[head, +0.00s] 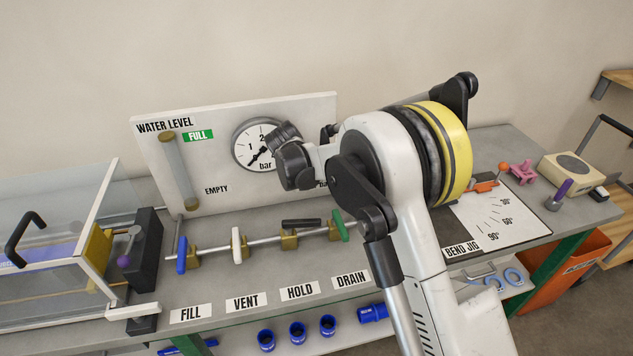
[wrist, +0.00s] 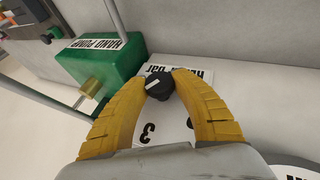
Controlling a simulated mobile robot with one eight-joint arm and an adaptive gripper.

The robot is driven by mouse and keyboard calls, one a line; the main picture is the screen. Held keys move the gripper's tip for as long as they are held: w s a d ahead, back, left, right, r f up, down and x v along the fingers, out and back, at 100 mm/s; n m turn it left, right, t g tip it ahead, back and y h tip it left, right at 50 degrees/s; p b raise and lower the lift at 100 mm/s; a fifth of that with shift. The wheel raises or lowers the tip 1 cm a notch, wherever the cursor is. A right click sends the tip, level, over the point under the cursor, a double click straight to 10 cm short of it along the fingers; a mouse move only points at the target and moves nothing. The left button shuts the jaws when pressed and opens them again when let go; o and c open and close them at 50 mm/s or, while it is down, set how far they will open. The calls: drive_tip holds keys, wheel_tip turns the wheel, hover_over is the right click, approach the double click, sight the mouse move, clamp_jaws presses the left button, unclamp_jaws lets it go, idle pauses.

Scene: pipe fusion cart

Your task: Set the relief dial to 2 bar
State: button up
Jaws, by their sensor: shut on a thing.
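The relief dial is a small black knob (wrist: 159,90) with a short white mark, on a white scale plate (wrist: 172,128) in the wrist view. A 3 shows on the plate below the knob. Other numbers are covered or too small to read, so I cannot tell the exact setting. The plate's "bar" lettering appears upside down at the top. The two yellow fingers of my gripper (wrist: 160,82) close on the knob from both sides, tips touching it. In the head view my arm hides the dial and the fingers.
A green box (wrist: 103,65) labelled HAND PUMP, with a brass fitting (wrist: 91,87), stands close left of my fingers. In the head view a pressure gauge (head: 258,142) is on the white panel (head: 212,185), its needle pointing lower left. Valve levers line the bench before it.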

drive_tip(key=h+b, duration=0.1)
drive_tip(key=t+h+b, duration=0.1)
drive_tip(key=h, duration=0.1)
drive_tip(key=n+t+h+b, duration=0.1)
drive_tip(key=b, duration=0.1)
drive_tip(key=shift+a+f+h, duration=0.15)
drive_tip(key=shift+f+h, duration=0.2)
drive_tip(key=shift+h, duration=0.05)
drive_tip(key=shift+r+n+t+h+b, duration=0.15)
drive_tip(key=shift+n+t+h+b, duration=0.65)
drive_tip(key=shift+h+b, duration=1.1)
drive_tip(key=o, duration=1.2)
drive_tip(key=v, duration=1.2)
drive_tip(key=shift+s, duration=0.15)
drive_tip(key=shift+o, duration=0.2)
